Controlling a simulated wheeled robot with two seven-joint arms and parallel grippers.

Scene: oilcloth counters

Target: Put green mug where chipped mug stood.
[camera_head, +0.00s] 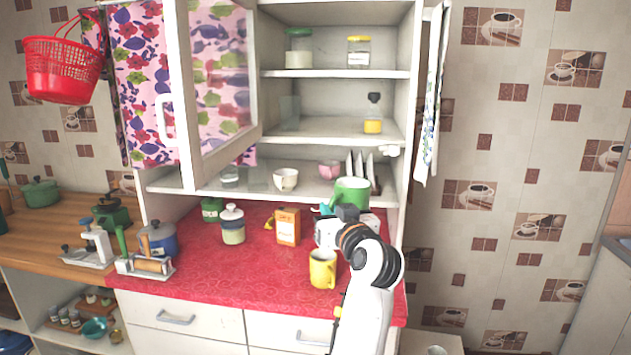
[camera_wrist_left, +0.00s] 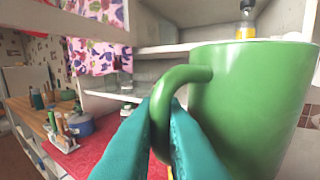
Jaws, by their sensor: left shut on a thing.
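The green mug (camera_head: 351,190) is held up above the red counter, in front of the right part of the lowest shelf. My left gripper (camera_head: 327,209) is shut on its handle; in the left wrist view the teal fingers (camera_wrist_left: 162,110) pinch the handle of the green mug (camera_wrist_left: 245,105) from both sides. The mug looks about upright. A white cup with a dark mark (camera_head: 286,180) stands on the lowest shelf, left of the green mug. I cannot tell whether it is chipped. My right gripper is not in view.
On the shelf are a pink cup (camera_head: 330,169) and upright white plates (camera_head: 362,167). On the counter (camera_head: 215,275) stand a yellow mug (camera_head: 322,268), an orange box (camera_head: 287,226) and a lidded jar (camera_head: 232,224). An open cabinet door (camera_head: 220,95) hangs at left. The counter's front left is clear.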

